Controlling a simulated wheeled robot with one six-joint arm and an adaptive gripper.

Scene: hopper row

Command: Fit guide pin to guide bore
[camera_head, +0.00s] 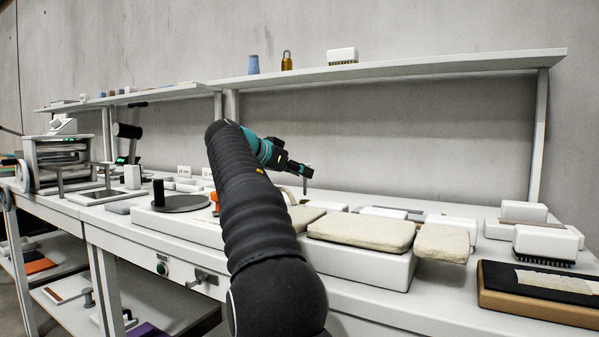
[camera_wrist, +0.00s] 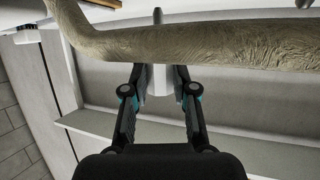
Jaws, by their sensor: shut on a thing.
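My gripper (camera_head: 298,169) is out over the back of the bench, beyond my arm. In the wrist view my gripper (camera_wrist: 158,72) has its two fingers closed on either side of a pale, smooth piece (camera_wrist: 159,83), which I take to be the guide pin. A slim grey tip (camera_wrist: 157,16) shows past a beige, rough-surfaced band (camera_wrist: 220,47) that crosses the view and hides the middle of the piece and the fingertips. In the head view a small dark upright part shows under the gripper. I cannot make out the guide bore in either view.
Beige pads (camera_head: 362,229) lie on a white block at the middle right. A brush (camera_head: 545,243) and a brown-edged dark tray (camera_head: 540,308) are at the right. A round dark plate with a post (camera_head: 181,203) stands left of my arm. A shelf (camera_head: 400,70) runs above the bench.

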